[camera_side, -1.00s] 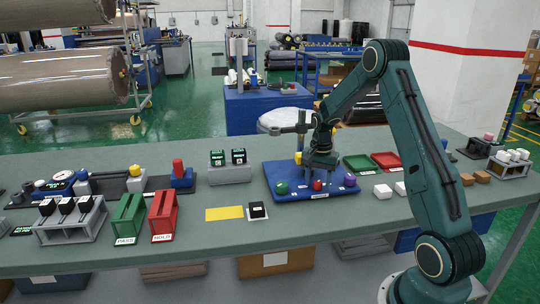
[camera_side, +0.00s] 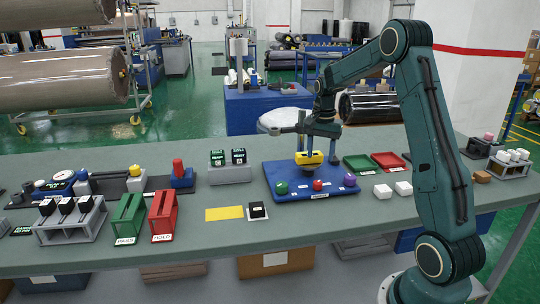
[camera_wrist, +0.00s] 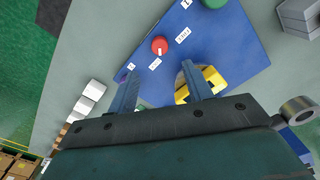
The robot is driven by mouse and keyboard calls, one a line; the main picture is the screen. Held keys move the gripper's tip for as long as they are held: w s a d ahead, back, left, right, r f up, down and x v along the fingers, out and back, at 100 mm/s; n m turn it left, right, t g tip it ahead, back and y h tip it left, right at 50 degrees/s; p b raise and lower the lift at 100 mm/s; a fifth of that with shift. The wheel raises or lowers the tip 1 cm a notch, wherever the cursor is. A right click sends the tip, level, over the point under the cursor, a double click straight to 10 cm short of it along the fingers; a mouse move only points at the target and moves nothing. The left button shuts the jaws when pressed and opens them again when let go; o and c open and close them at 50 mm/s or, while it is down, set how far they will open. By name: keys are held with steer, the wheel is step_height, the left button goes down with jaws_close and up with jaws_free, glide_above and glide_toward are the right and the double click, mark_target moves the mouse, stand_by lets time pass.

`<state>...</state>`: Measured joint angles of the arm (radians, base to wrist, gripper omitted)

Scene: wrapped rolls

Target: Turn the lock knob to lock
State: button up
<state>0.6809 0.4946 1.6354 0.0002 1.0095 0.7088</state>
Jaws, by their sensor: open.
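A blue panel (camera_side: 290,192) on the table carries a green knob (camera_side: 281,188), a red knob (camera_side: 318,185), a purple knob (camera_side: 349,180) and a yellow block-like part (camera_side: 309,158) behind them. In the wrist view the red knob (camera_wrist: 159,45) has a white pointer mark and small white labels (camera_wrist: 182,35) beside it, too small to read surely. Which knob is the lock knob is not clear from the pictures. My gripper (camera_side: 316,142) is above the rear of the panel, apart from the red knob. Its fingers (camera_wrist: 162,74) are spread and empty; one partly hides the yellow part (camera_wrist: 210,85).
Green (camera_side: 357,162) and red trays (camera_side: 387,160) lie right of the panel, with white blocks (camera_side: 383,191) before them. A yellow pad (camera_side: 224,213) and a black-topped block (camera_side: 258,211) lie to its left. The table's front strip is clear.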

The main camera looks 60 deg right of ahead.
steer(key=shift+r, duration=1.65)
steer(key=s+a+r+n+t, duration=0.1)
steer(key=s+a+r+n, duration=0.15)
steer(key=a, duration=0.35)
steer(key=s+a+r+n+t+h, duration=0.1)
steer(key=a+r+n, duration=0.1)
steer(key=a+r, duration=0.3)
steer(key=s+a+r+n, duration=0.2)
steer(key=a+n, duration=0.1)
steer(key=a, duration=0.4)
steer(key=s+a+f+n+t+y, duration=0.1)
steer(key=s+a+n+t, duration=0.2)
steer(key=s+a+n, duration=0.5)
steer(key=s+a, duration=0.4)
steer(key=s, duration=0.2)
steer(key=shift+a+t, duration=0.15)
steer(key=shift+t, duration=0.15)
